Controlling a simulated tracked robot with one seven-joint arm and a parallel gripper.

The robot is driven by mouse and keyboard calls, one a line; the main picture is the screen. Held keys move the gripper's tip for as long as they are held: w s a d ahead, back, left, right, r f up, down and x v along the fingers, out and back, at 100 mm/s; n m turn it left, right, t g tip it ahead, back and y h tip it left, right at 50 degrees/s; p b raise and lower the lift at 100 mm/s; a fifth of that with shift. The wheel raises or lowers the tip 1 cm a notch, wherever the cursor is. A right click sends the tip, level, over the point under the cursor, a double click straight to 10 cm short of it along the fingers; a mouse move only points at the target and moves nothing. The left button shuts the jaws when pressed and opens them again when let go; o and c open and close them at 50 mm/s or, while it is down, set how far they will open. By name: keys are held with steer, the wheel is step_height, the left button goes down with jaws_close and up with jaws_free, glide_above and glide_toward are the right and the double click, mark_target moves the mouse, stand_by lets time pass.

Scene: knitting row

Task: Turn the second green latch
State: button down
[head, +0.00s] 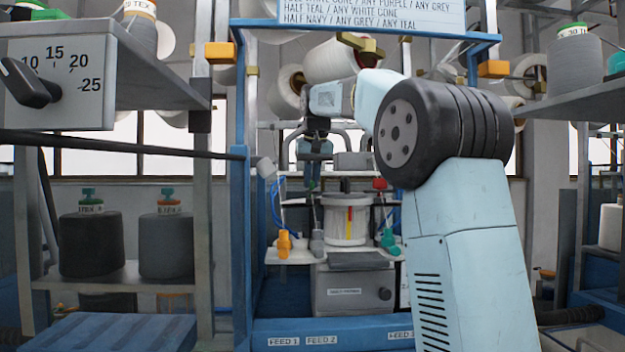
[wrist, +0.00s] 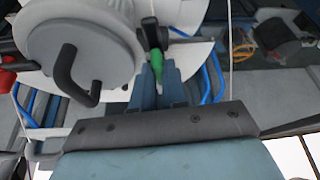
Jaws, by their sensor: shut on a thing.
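My gripper (head: 314,180) points down at the back left of the machine top, left of the white drum (head: 345,221). In the wrist view my gripper (wrist: 163,84) has its fingers closed around a slim green latch (wrist: 154,62) with a dark part at its far end. The green latch also shows below the fingers in the head view (head: 311,185), very small. A teal-green latch (head: 388,239) hangs at the front right of the drum. My fingers hide part of the held latch, and its turn angle is hard to tell.
An orange latch (head: 284,243) and a grey one (head: 317,243) hang at the front left. A red knob (head: 380,184) stands behind the drum's right side. In the wrist view a round lid with a black handle (wrist: 79,77) is close beside my fingers. Blue frame posts (head: 241,200) flank the machine.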

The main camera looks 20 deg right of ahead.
steer(key=n+y, duration=0.1)
steer(key=n, duration=0.3)
steer(key=shift+d+y, duration=0.15)
steer(key=shift+y, duration=0.25)
steer(key=n+g+y, duration=0.1)
steer(key=n, duration=0.3)
steer(key=n+g+y, duration=0.1)
steer(key=n, duration=0.3)
steer(key=shift+w, duration=0.1)
steer(key=shift+n+g+y, duration=0.3)
steer(key=shift+n+g, duration=0.4)
steer(key=shift+n, duration=1.5)
steer(key=c, duration=1.2)
jaws_free()
